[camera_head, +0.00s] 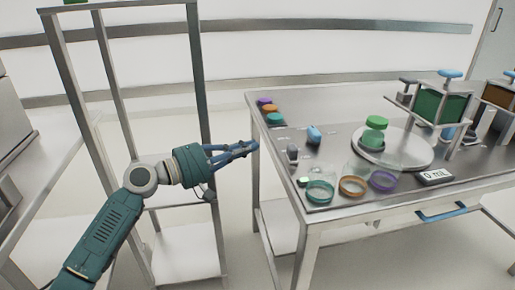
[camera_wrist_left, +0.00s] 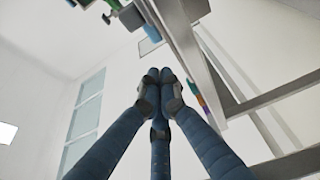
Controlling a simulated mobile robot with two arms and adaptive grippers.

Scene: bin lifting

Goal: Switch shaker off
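A round pale platform (camera_head: 418,155), which may be the shaker, sits on the table (camera_head: 340,120) at the right in the head view. A green-capped jar (camera_head: 375,124) stands on it. A small display reading "0 mL" (camera_head: 435,177) lies at its front right. I cannot make out a switch for sure. My left gripper (camera_head: 254,146) is left of the table's left edge, apart from the platform. In the left wrist view its finger tips (camera_wrist_left: 160,76) meet with nothing between them. My right gripper is not in view.
Open rings, teal (camera_head: 319,191), brown (camera_head: 352,186) and purple (camera_head: 382,181), stand along the table's front. A small blue item (camera_head: 314,134) lies left of the platform. Coloured lids (camera_head: 273,118) lie at the left edge. A metal rack (camera_head: 202,80) stands behind my left arm.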

